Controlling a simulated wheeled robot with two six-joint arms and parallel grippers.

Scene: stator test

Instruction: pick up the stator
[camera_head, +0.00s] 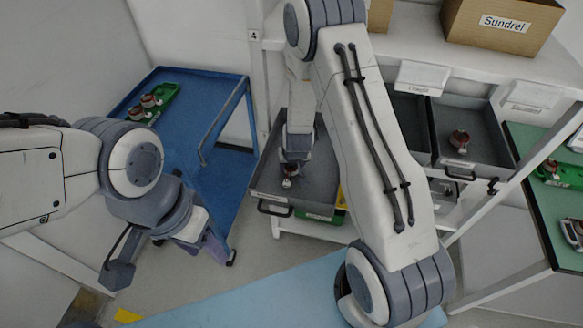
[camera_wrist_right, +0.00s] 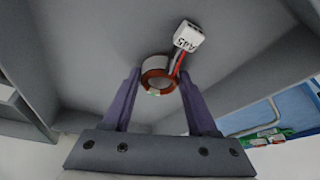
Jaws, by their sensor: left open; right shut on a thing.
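The stator (camera_wrist_right: 158,84) is a copper-coloured ring with a pale rim, red and dark leads and a white connector (camera_wrist_right: 188,36). In the right wrist view it sits between the purple fingers of my right gripper (camera_wrist_right: 159,76), which is shut on it. In the head view my right gripper (camera_head: 291,164) is low inside an open grey drawer (camera_head: 262,182), with the stator partly hidden under it. Whether the stator touches the drawer floor is unclear. My left gripper (camera_head: 214,246) is open and empty, pointing down near the blue cart at left.
A blue cart (camera_head: 200,100) carries a green tray (camera_head: 135,118) with red-brown parts. Another open drawer (camera_head: 480,150) at right holds a similar part (camera_head: 459,139). A cardboard box (camera_head: 485,45) stands on the shelf above. A green table (camera_head: 540,190) is at far right. The drawer walls surround my right gripper.

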